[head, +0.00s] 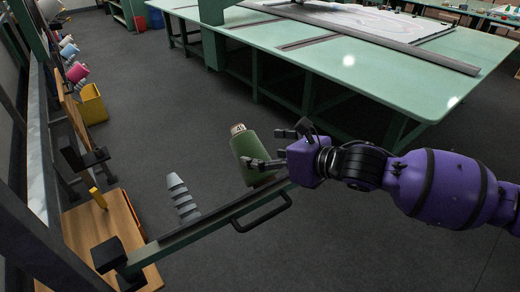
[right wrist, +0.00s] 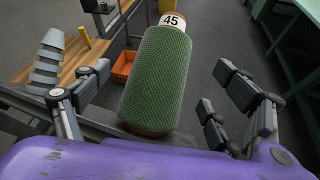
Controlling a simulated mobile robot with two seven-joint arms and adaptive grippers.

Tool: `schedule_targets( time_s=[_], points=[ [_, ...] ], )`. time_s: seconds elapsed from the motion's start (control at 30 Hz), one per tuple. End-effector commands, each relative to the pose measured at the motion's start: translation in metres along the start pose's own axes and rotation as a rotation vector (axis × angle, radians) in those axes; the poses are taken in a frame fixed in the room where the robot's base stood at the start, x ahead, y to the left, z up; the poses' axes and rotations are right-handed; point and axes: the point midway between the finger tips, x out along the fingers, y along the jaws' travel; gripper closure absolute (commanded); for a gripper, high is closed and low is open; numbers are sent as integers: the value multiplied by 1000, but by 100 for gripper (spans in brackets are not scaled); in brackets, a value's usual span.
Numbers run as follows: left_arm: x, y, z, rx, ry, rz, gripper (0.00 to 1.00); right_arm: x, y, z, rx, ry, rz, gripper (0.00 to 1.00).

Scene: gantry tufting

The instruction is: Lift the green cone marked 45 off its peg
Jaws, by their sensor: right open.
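The green cone (head: 250,160) stands on the green rail, leaning slightly in the head view. In the right wrist view the same green cone (right wrist: 157,85) fills the middle, and its white top bears the number 45. The peg under it is hidden. My right gripper (head: 264,148) is open at the right side of the cone, with its fingers pointing towards it. In the right wrist view the fingers of my right gripper (right wrist: 150,92) stand to the left and right of the cone, with gaps visible at both sides. My left gripper is not in view.
Grey stacked cups or cones (head: 180,196) stand left of the green cone, close to the rail (head: 205,228) with its black handle. A wooden bench (head: 90,235) is at lower left. An orange bin (right wrist: 124,66) lies behind the cone. A large green table (head: 330,60) stands beyond.

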Motion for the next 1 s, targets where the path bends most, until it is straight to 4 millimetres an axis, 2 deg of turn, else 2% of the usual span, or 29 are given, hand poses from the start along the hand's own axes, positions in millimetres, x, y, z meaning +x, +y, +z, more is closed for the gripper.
schedule_targets(
  time_s=[0.2, 0.4, 0.57, 0.83, 0.87, 1.0],
  points=[
    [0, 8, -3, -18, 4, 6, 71, 33, 2, 1, 3, -1, 2, 13],
    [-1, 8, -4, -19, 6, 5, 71, 60, 1, 1, 1, -2, 1, 13],
    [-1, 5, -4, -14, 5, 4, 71, 70, 1, 1, 0, -1, 1, 13],
    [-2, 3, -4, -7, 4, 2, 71, 71, 1, 0, -1, 0, 1, 13],
    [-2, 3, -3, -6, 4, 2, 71, 71, 1, 0, -1, 0, 1, 14],
    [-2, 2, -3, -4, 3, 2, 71, 71, 1, 0, -1, 0, 1, 32]
  ],
)
